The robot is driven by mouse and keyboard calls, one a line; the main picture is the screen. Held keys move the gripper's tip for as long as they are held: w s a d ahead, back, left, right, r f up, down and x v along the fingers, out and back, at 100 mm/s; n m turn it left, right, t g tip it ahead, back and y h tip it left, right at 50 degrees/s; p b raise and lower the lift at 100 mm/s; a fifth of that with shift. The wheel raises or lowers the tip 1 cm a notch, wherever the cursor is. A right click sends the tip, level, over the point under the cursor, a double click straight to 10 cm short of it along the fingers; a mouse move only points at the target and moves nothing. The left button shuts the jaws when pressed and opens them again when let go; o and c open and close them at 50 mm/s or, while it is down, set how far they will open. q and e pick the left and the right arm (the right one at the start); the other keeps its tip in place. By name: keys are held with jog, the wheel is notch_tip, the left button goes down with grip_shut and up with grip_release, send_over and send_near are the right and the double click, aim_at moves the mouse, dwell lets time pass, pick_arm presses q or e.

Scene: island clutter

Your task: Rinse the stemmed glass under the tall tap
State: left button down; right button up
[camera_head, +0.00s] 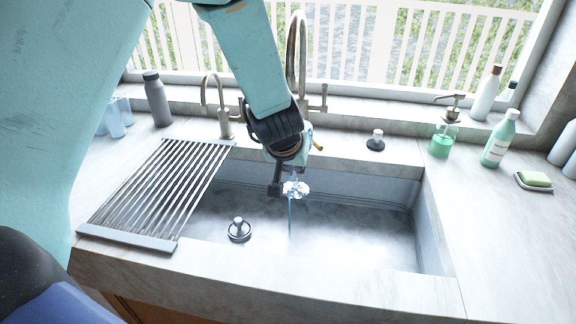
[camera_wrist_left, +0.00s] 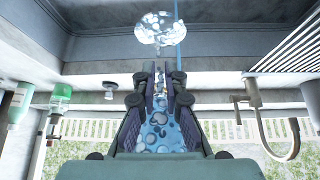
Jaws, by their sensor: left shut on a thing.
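My left gripper (camera_head: 280,188) points down over the sink and is shut on the stemmed glass (camera_head: 296,188). In the left wrist view the fingers (camera_wrist_left: 160,75) close around the glass's narrow middle. A clear round end (camera_wrist_left: 153,28) sticks out past the fingertips, and a wider part (camera_wrist_left: 165,135) lies between the fingers near the palm. Both parts carry whitish, foam-like spots. The tall tap (camera_head: 298,50) stands behind the sink, partly hidden by my left arm. A thin blue stream (camera_head: 290,218) runs down beside the glass into the sink (camera_head: 345,235). My right gripper is out of view.
A slatted drying rack (camera_head: 160,190) covers the sink's left side. A shorter tap (camera_head: 222,105) stands behind it. A stopper (camera_head: 239,229) sits in the basin. The right basin is clear.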

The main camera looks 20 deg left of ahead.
pick_arm(q)
jog(key=s, duration=0.1)
jog(key=s+b, duration=0.1)
jog(key=s+n+y+b, duration=0.1)
jog(key=shift+s+d+f, duration=0.15)
jog(key=shift+s+f, duration=0.2)
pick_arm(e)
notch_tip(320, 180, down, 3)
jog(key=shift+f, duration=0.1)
pick_arm(q)
jog(key=shift+d, duration=0.1)
